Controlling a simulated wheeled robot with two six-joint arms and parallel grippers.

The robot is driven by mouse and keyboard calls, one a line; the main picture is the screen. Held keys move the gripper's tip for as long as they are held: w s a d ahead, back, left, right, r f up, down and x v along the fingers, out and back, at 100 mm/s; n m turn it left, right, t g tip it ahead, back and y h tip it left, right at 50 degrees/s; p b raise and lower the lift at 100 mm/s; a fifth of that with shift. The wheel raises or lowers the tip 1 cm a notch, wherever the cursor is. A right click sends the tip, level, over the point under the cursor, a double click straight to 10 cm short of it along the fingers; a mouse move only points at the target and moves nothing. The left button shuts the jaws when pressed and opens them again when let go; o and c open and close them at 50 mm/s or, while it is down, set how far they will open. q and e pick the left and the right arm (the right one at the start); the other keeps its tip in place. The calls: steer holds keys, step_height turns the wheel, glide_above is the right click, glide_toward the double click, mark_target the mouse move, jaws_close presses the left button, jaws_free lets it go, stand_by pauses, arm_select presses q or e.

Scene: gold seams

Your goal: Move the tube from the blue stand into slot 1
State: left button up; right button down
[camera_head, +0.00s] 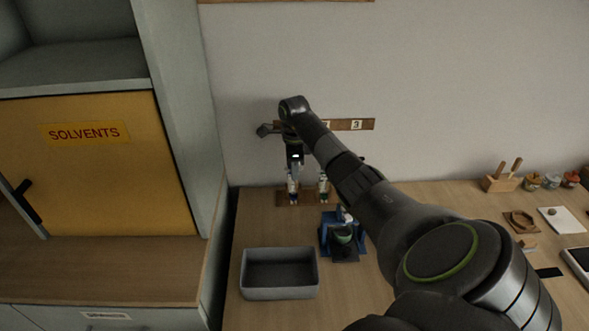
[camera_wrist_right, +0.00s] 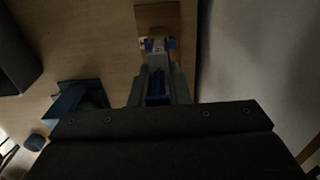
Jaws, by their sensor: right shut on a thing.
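My right gripper (camera_head: 292,174) points down over the left part of the wooden rack (camera_head: 309,199) by the wall. It is shut on the tube, a narrow blue piece (camera_wrist_right: 157,88) between the fingers in the right wrist view. A small white and blue piece (camera_wrist_right: 157,45) shows just beyond the fingertips, over the rack board (camera_wrist_right: 157,14); I cannot tell whether it touches the rack. Another upright white and blue piece (camera_head: 323,184) stands to the right on the rack. The blue stand (camera_head: 327,242) is nearer the front and shows in the wrist view (camera_wrist_right: 68,100). My left gripper is out of view.
A grey tray (camera_head: 280,293) sits left of the stand. A label strip (camera_head: 367,124) on the wall shows a 3; my arm hides its left part. A yellow solvents cabinet (camera_head: 110,180) stands left. A wooden block (camera_head: 502,182) and small pots are far right.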

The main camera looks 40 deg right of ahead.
steer(key=shift+f+b, duration=0.25)
steer(key=shift+b, duration=0.05)
stand_by(0.4)
steer(key=c, duration=1.3)
jaws_free()
steer(key=shift+r+p, duration=3.95)
steer(key=shift+r, duration=2.6)
